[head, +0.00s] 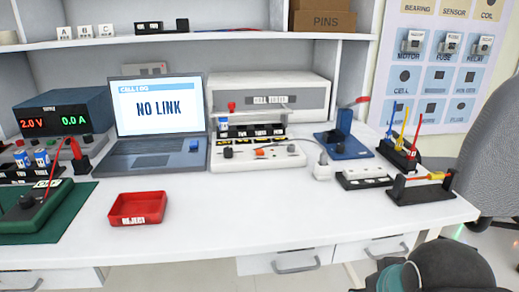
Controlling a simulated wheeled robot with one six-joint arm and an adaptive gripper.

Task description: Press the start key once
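No key with a readable start label shows in the head view. A cell tester (268,100), a wide light-grey box labelled CELL TESTER, stands at the back middle of the bench. In front of it is a white fixture base (285,163) with labelled black blocks, a red-topped post (232,107), a black knob (228,152) and a small orange part (260,152). An open laptop (158,120) left of it reads NO LINK. My gripper is not in view; only a dark, rounded part, apparently of my arm, shows at the bottom right.
A red REJECT tray (137,208) lies at the front left. A power supply (62,112) reads 2.0 V and 0.0 A. A blue stand (345,140), a power strip (363,178) and tool racks (422,188) are at right. A chair (490,150) stands beyond. The front middle is clear.

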